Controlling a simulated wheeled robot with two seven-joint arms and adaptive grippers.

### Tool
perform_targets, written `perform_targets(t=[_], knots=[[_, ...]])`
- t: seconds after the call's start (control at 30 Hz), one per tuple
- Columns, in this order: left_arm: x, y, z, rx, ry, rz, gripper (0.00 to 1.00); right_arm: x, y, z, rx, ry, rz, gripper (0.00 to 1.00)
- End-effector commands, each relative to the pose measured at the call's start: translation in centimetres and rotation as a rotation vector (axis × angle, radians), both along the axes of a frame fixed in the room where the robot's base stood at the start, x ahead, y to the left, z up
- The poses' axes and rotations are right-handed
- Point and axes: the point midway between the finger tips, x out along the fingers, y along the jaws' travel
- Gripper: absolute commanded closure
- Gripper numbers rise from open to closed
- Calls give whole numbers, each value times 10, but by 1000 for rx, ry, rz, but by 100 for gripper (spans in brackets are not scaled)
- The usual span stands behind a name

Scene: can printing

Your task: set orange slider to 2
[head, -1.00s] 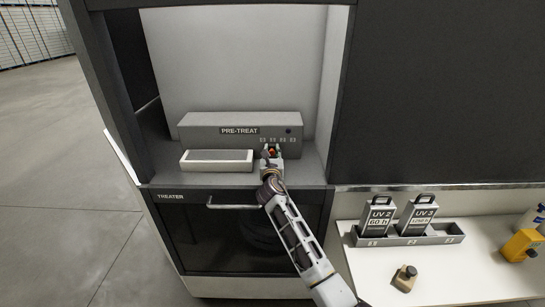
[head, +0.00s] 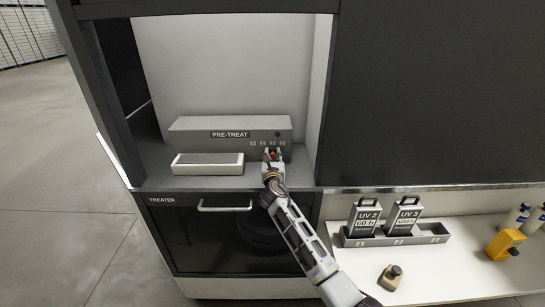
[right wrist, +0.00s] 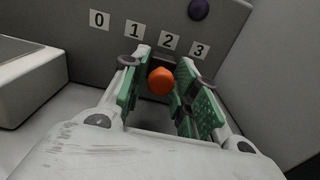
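The orange slider knob (right wrist: 161,80) sticks out from the front of the grey PRE-TREAT unit (head: 190,133). In the right wrist view it stands roughly below the label 2 (right wrist: 169,41), and it shows small in the head view (head: 272,154). My right gripper (right wrist: 163,88) has its green-padded fingers on either side of the knob, with a visible gap on both sides. The gripper also shows at the front of the unit in the head view (head: 273,157). The slot behind the knob is mostly hidden. My left gripper is not in view.
A dark round button (right wrist: 198,9) sits above the labels. The cabinet's side wall (head: 322,90) is close on the right. A drawer handle (head: 225,208) is below. UV cartridges (head: 365,217) stand on the right table.

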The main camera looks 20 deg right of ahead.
Motion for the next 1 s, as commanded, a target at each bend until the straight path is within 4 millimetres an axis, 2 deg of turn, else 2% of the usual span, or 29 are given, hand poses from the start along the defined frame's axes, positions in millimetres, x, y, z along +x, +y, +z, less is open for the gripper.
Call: perform_targets(t=[0.37, 0.57, 1.0], knots=[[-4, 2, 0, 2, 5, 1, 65, -1, 0, 1, -1, -2, 0, 69], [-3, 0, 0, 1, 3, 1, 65, -8, 2, 1, -1, -1, -1, 69], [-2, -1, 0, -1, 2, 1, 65, -47, 13, 0, 0, -1, 0, 69]])
